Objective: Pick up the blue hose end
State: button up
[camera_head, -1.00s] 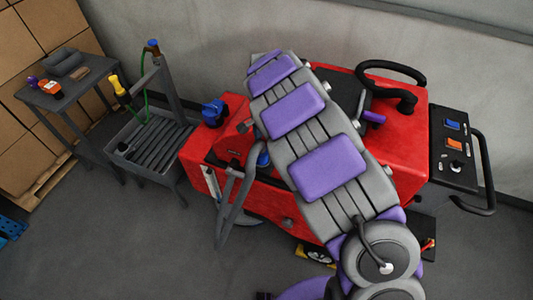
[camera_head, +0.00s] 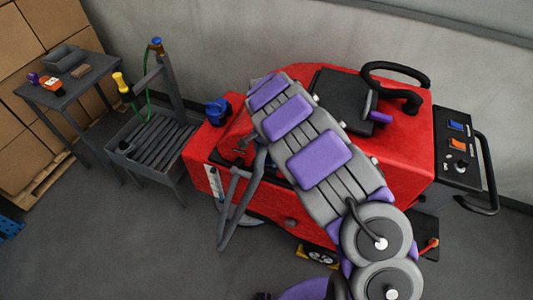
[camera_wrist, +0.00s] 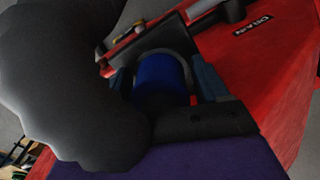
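The blue hose end (camera_wrist: 160,75) shows in the wrist view as a short blue cylinder with a grey ring behind it. In the head view it is hidden behind my arm. The grey hose (camera_head: 228,210) hangs in a loop down the front of the red scrubber (camera_head: 402,150); a thick grey length of it (camera_wrist: 60,75) fills the left of the wrist view. My gripper (camera_wrist: 165,83) is open, with one finger on each side of the blue hose end. The fingers look slightly apart from it, and I cannot see contact. Its lower part is hidden in shadow.
Another blue fitting (camera_head: 217,112) sits on the scrubber's left corner. A black control panel (camera_head: 457,145) is at the right. Boxes are stacked far left.

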jog(key=shift+w+d, duration=0.15)
jog(key=shift+w, duration=0.25)
jog(key=shift+c, duration=0.8)
jog(key=shift+d+r, duration=0.3)
jog(key=shift+d, duration=0.15)
jog(key=c, duration=0.3)
jog(key=shift+s+a, duration=0.1)
jog(key=shift+a, duration=0.25)
jog(key=c, duration=0.5)
jog(key=shift+o, duration=0.2)
jog(key=shift+r, duration=0.1)
jog(key=shift+r, duration=0.1)
